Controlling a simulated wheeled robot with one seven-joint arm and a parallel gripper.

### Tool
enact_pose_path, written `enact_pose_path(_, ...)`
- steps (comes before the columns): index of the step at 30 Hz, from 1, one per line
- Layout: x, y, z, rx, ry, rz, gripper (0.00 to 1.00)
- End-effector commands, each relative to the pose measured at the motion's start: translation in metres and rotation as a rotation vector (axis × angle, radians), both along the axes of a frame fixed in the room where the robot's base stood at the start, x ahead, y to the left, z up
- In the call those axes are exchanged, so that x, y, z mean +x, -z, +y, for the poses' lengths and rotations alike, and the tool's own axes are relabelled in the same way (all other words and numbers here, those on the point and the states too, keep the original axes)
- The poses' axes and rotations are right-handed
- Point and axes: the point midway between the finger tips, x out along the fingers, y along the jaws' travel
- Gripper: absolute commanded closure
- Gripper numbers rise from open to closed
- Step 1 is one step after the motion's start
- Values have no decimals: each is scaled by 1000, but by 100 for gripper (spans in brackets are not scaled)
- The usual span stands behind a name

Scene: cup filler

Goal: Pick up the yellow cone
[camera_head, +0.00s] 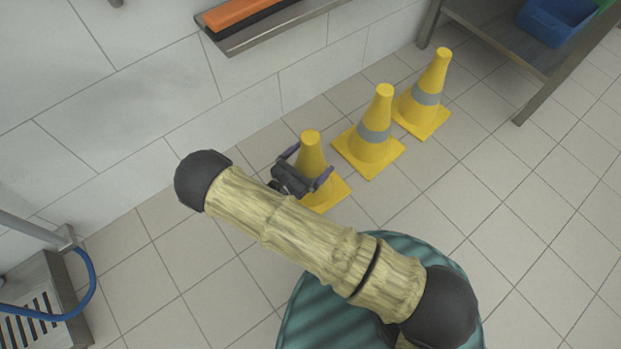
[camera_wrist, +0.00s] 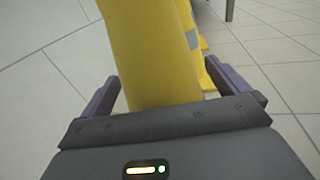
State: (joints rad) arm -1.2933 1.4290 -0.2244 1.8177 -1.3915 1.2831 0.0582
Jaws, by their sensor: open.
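Three yellow cones with square bases stand upright in a row on the tiled floor in the head view. The nearest cone (camera_head: 311,152) is at my gripper (camera_head: 307,168), partly hidden by it. The middle cone (camera_head: 374,135) and the far cone (camera_head: 428,95) each show a grey band. In the wrist view, the nearest cone (camera_wrist: 155,55) rises between the two purple-grey fingers of my gripper (camera_wrist: 160,95). The fingers are apart, one on each side of the cone. Whether either touches it, I cannot tell.
A tiled wall runs behind the cones, with a metal shelf (camera_head: 262,33) holding an orange item (camera_head: 238,13). A metal table (camera_head: 498,38) with a blue bin (camera_head: 556,22) stands at upper right. A grate (camera_head: 38,312) with a blue hose (camera_head: 88,283) is at lower left. Floor to the right is clear.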

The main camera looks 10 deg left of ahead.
Motion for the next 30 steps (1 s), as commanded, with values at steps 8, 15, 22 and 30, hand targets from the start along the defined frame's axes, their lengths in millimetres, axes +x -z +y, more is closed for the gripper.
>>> enact_pose_path(8, 3, -1, -1, 1, 0, 0, 0)
enact_pose_path(15, 2, -1, -1, 1, 0, 0, 0)
enact_pose_path(22, 2, -1, -1, 0, 0, -1, 31)
enact_pose_path(30, 3, -1, -1, 0, 0, -2, 79)
